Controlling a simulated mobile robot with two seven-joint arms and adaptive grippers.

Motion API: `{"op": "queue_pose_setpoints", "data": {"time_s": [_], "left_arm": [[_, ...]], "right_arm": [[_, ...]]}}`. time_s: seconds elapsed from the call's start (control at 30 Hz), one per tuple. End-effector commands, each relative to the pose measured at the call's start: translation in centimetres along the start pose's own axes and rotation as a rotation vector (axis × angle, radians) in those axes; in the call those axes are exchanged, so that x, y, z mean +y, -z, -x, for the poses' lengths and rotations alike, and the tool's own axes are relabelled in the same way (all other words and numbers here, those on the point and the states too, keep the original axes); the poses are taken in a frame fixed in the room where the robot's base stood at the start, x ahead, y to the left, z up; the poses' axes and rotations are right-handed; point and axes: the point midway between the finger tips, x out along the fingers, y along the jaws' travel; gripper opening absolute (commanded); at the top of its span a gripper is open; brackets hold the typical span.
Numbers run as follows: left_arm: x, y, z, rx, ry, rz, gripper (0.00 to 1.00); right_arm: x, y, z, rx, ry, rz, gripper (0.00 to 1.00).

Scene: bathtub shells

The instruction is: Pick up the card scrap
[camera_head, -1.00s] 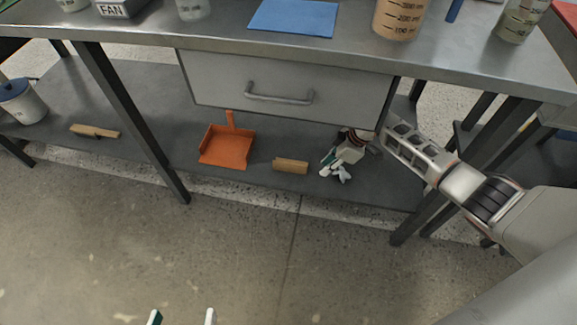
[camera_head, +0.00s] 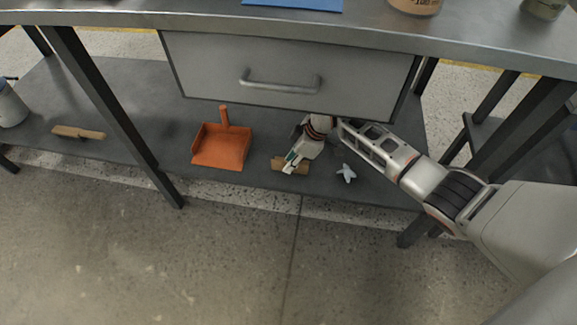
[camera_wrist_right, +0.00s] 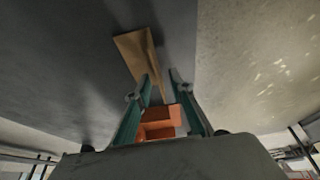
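The card scrap (camera_head: 303,169) is a small tan piece on the dark grey lower shelf under the drawer, right of the orange dustpan. My right gripper (camera_head: 291,162) reaches in from the right under the drawer, and its fingers partly cover the scrap in the head view. In the right wrist view the card scrap (camera_wrist_right: 133,52) lies just ahead of the fingertips, its near end between them. The right gripper (camera_wrist_right: 154,86) has its two fingers apart with a gap between them. Whether either finger touches the scrap is unclear. My left gripper is out of view.
The orange dustpan (camera_head: 222,145) stands close on the left. A small pale star-shaped thing (camera_head: 346,173) lies right of the gripper. A tan brush-like piece (camera_head: 78,132) lies far left. The drawer (camera_head: 285,75) hangs above; a table leg (camera_head: 120,125) stands left.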

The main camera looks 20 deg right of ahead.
Motion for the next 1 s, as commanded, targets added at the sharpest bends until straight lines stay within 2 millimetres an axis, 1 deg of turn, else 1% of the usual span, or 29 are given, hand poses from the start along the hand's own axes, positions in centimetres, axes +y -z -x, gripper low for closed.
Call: {"op": "queue_pose_setpoints", "data": {"time_s": [0.03,0.1,0.43,1.0], "left_arm": [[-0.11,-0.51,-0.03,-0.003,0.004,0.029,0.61],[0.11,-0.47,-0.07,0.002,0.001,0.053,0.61],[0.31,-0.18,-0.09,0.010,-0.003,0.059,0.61],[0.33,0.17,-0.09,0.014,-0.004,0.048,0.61]], "right_arm": [[-0.23,-0.37,-1.03,-0.003,0.005,-0.003,0.22],[-0.10,-0.20,-1.19,-0.001,0.002,-0.001,0.22],[0.14,0.13,-0.89,0.002,-0.003,0.001,0.22],[0.12,-0.08,-1.37,0.002,-0.003,0.001,0.22]]}}
